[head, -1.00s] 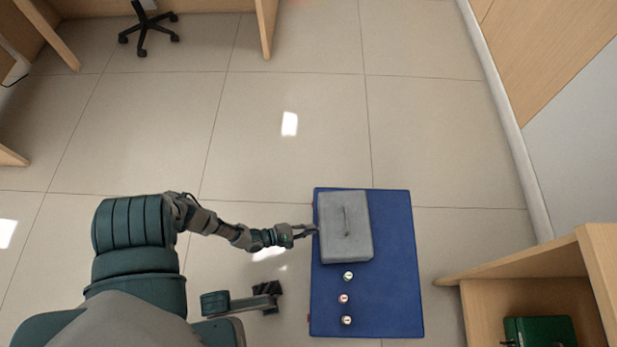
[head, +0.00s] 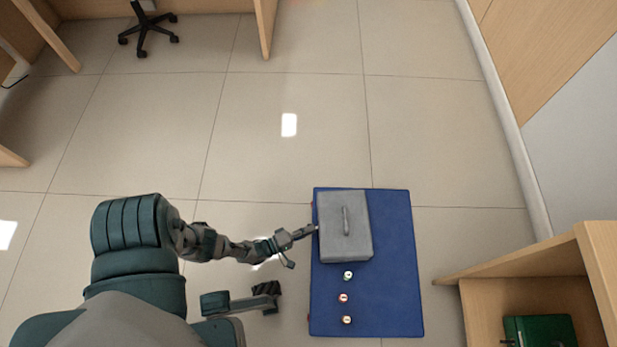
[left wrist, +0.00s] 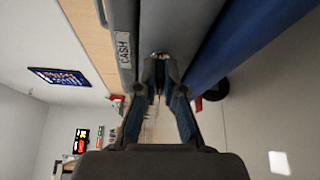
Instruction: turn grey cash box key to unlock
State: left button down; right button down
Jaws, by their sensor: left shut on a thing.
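The grey cash box (head: 345,235) sits on the blue top (head: 392,275), its handle on the lid. In the left wrist view the box's grey side (left wrist: 190,25) fills the top middle, with a CASH label (left wrist: 124,51). My left gripper (head: 314,229) is at the box's left side. In the left wrist view its fingertips (left wrist: 160,62) are shut together at the lock area, on the key (left wrist: 160,54), of which only a small metallic part shows. The rest of the key is hidden between the fingers.
Several small coloured-and-white rolls, one of them red (head: 343,298), stand in a row on the blue top in front of the box. A wooden cabinet holding a green box (head: 540,330) is at the lower right. Open tiled floor lies beyond.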

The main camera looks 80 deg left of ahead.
pick_arm(q)
jog(key=shift+s+f+m, duration=0.15)
jog(key=shift+f+m, duration=0.1)
jog(key=shift+m, duration=0.25)
dwell(0.3)
jog(key=c, duration=1.3)
grip_release()
jog(key=shift+f, duration=0.1)
jog(key=s, duration=0.2)
jog(key=s+d, duration=0.1)
jog(key=s, duration=0.4)
jog(key=shift+s+d, duration=0.15)
